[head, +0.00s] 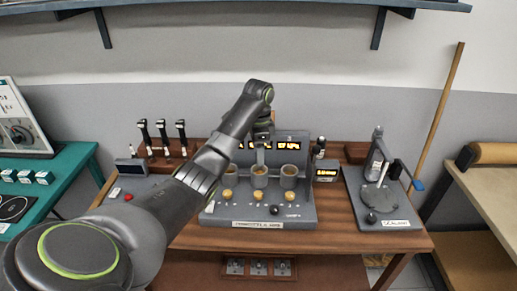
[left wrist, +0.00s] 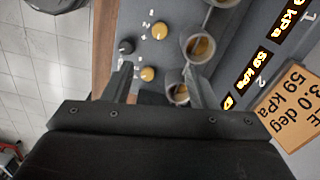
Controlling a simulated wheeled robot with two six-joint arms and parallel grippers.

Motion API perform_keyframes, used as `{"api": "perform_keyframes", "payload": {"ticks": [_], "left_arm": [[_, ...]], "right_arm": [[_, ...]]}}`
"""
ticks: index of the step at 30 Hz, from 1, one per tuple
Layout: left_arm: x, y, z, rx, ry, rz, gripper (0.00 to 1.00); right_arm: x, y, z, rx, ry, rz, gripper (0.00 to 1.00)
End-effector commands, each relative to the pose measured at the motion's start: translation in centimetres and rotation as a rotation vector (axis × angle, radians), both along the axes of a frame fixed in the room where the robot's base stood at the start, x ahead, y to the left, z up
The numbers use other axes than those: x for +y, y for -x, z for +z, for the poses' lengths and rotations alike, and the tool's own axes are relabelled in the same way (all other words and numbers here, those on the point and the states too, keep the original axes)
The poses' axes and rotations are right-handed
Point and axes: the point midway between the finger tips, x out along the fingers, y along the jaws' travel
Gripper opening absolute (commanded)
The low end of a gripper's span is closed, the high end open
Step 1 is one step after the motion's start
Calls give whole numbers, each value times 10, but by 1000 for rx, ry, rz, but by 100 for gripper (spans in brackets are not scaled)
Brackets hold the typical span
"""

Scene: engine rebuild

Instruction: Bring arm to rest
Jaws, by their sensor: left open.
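My left arm reaches in from the lower left of the head view. Its left gripper (head: 261,155) points down above the grey console (head: 290,213), over the middle one of three grey cups (head: 259,181). In the left wrist view the left gripper (left wrist: 157,68) is open, its two fingers spread. A yellow knob (left wrist: 149,74) and a cup with brown contents (left wrist: 178,93) show beyond and between the fingers. I see nothing held. Whether a finger touches a cup I cannot tell. My right gripper is not in view.
The console stands on a wooden table (head: 335,235). Three black-handled tools (head: 163,133) stand at the back left, a small display box (head: 326,171) to the right, and a grey stand labelled SEALANT (head: 385,205) further right. A teal table (head: 62,187) is at left. A shelf hangs above.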

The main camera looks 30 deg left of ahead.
Motion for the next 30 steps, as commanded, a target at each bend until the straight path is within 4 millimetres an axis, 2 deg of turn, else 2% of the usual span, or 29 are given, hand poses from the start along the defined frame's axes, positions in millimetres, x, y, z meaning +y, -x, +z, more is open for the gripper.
{"api": "perform_keyframes", "payload": {"ticks": [13, 16, 20, 23, 27, 30], "left_arm": [[0, 0, -1, 0, 0, 0, 52], [-1, 4, -9, -1, -5, 5, 52], [-7, 21, -41, -9, -26, 37, 52], [-14, 46, -78, -26, -46, 81, 52], [-27, 88, -123, -65, -65, 157, 52], [-36, 122, -149, -95, -68, 216, 52]], "right_arm": [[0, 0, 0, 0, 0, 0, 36], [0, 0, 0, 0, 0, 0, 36], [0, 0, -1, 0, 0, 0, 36], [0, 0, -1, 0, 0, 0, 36], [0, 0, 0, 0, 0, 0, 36], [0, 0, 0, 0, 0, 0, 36]]}}
